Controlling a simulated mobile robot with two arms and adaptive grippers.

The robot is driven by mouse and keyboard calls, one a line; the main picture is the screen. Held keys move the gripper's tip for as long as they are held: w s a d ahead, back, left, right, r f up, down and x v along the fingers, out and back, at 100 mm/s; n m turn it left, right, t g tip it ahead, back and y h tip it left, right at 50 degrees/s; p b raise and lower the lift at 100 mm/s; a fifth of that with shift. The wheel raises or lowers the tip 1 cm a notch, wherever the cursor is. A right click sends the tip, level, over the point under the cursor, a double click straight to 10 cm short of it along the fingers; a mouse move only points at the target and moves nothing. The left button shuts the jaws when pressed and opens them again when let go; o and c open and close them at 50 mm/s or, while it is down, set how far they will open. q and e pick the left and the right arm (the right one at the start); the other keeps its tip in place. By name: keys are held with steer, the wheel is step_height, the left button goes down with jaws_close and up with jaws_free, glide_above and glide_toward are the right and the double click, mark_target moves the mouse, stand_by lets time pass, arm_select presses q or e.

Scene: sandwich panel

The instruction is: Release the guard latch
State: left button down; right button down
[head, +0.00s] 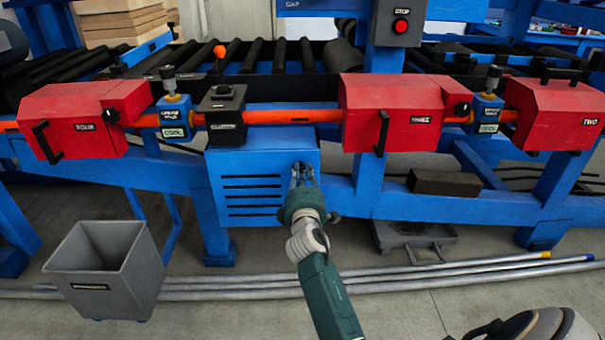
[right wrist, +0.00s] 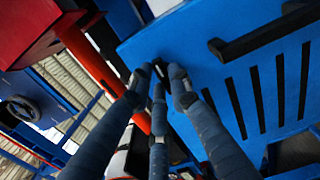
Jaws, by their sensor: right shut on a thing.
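A blue guard panel (head: 250,195) with dark vent slots is on the front of the blue frame, below the orange rail. My right gripper (head: 301,172) is at the panel's upper right part in the head view. In the right wrist view the three grey fingers (right wrist: 160,82) close together beside the panel's edge, shut on a small dark part that appears to be the guard latch (right wrist: 158,68). The fingers hide most of that part. The panel (right wrist: 205,50) looks shut in the head view. My left gripper is not in view.
Red boxes (head: 72,122) and (head: 392,108) hang along the orange rail (head: 292,115) above. A grey bin (head: 112,265) stands on the floor at left. Long pipes (head: 430,275) lie on the floor. A red stop button (head: 400,26) is above.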

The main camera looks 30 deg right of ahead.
steer(key=c, duration=1.6)
jaws_free()
steer(key=v, duration=0.7)
steer(key=shift+s+a, duration=0.1)
steer(key=shift+s, duration=0.15)
steer(key=shift+f, duration=0.1)
